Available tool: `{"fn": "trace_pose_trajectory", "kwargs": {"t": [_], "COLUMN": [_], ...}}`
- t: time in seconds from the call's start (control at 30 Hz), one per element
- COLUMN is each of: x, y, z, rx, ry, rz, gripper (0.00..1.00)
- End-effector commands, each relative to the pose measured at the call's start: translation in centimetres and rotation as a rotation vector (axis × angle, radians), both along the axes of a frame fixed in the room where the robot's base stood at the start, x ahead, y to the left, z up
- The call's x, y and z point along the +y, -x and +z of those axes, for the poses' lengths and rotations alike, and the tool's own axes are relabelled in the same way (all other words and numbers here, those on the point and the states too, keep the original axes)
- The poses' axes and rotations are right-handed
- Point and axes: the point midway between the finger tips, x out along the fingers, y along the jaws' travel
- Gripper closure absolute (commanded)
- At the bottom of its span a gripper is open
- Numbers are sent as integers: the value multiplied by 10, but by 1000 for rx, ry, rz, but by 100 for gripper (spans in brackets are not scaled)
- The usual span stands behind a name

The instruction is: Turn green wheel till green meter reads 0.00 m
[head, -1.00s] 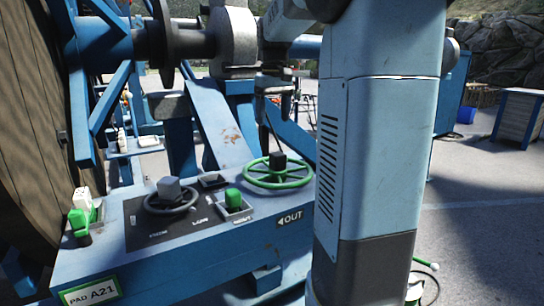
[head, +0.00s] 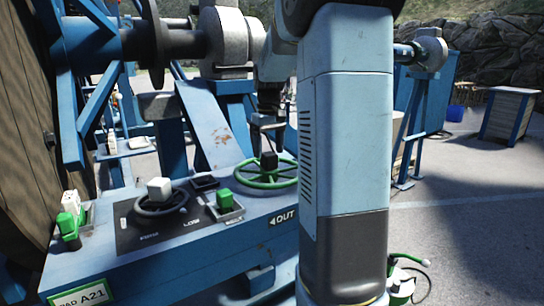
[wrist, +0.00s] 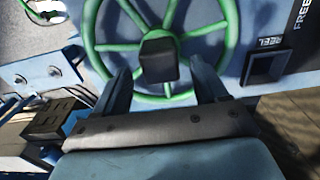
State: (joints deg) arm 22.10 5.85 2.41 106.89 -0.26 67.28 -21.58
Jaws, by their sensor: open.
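The green wheel (head: 268,181) lies flat on the right end of the blue console, with green spokes and a dark block-shaped hub knob. In the wrist view the wheel (wrist: 88,42) fills the upper middle. My gripper (head: 268,128) is above the wheel in the head view, pointing down. In the wrist view my gripper (wrist: 162,76) is open, one finger on each side of the black hub knob (wrist: 158,60). I cannot tell whether the fingers touch it. No readable green meter shows in either view.
The blue console (head: 190,262) also carries a dark wheel with a pale knob (head: 159,189), a green block (head: 224,198) and another green block (head: 68,224) at left. A large wooden reel (head: 18,120) stands at far left. Open paving lies at right.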

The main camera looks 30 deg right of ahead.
Motion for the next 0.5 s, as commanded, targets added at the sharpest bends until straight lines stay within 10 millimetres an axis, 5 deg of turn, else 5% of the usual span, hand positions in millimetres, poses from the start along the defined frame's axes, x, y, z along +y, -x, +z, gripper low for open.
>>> {"fn": "trace_pose_trajectory", "kwargs": {"t": [0.2, 0.5], "x": [0, 0], "y": [0, 0], "z": [-24, -31], "rx": [1, 0], "ry": [0, 0], "rz": [0, 0], "gripper": [28, 28]}}
